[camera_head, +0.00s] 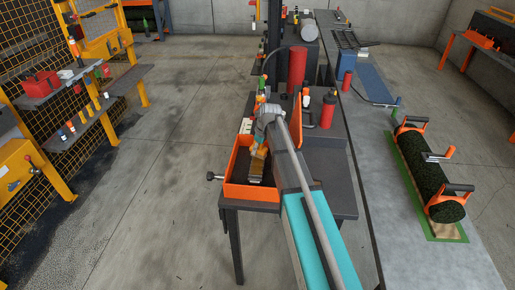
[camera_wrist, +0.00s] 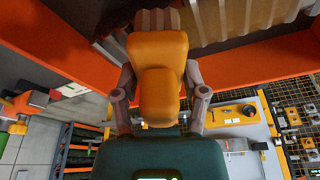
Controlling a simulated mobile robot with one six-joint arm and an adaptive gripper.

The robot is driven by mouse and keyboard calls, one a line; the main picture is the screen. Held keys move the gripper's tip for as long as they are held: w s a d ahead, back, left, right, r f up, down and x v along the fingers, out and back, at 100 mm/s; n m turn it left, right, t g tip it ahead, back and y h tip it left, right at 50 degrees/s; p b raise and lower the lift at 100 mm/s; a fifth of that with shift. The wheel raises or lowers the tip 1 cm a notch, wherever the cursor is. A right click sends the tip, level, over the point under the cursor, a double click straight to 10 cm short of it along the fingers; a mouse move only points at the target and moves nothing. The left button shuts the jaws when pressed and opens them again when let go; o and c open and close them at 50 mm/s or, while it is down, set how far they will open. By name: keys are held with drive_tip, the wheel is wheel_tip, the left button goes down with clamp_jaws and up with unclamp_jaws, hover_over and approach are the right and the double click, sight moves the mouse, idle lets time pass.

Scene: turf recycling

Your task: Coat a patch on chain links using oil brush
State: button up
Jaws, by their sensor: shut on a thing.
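My gripper (camera_wrist: 160,78) is shut on an orange-yellow block-like handle, which I take for the oil brush (camera_wrist: 158,55); pale ridged bristle-like strips show at its far end. In the head view my gripper (camera_head: 259,152) is over an open orange-walled tray (camera_head: 252,193) on a dark table, with the orange piece pointing down into it. Pale ridged bars (camera_wrist: 250,14) lie near the orange wall in the wrist view; they may be the chain links, but I cannot tell. Whether the brush touches anything is hidden.
Red cylinders (camera_head: 326,112) and small bottles stand on the table (camera_head: 332,185) behind and right of the tray. A turf roll (camera_head: 428,176) lies on the grey conveyor at right. A yellow shelf rack (camera_head: 95,105) stands left. The floor between is clear.

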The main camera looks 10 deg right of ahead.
drive_tip(key=shift+w+d, duration=0.35)
drive_tip(key=shift+w, duration=0.6)
drive_tip(key=shift+w+d, duration=0.3)
drive_tip(key=shift+w, duration=0.6)
wheel_tip(320, 180, up, 6)
drive_tip(key=p, duration=0.6)
wheel_tip(320, 180, up, 3)
drive_tip(key=p, duration=0.3)
drive_tip(key=shift+f, duration=0.1)
idle(0.4)
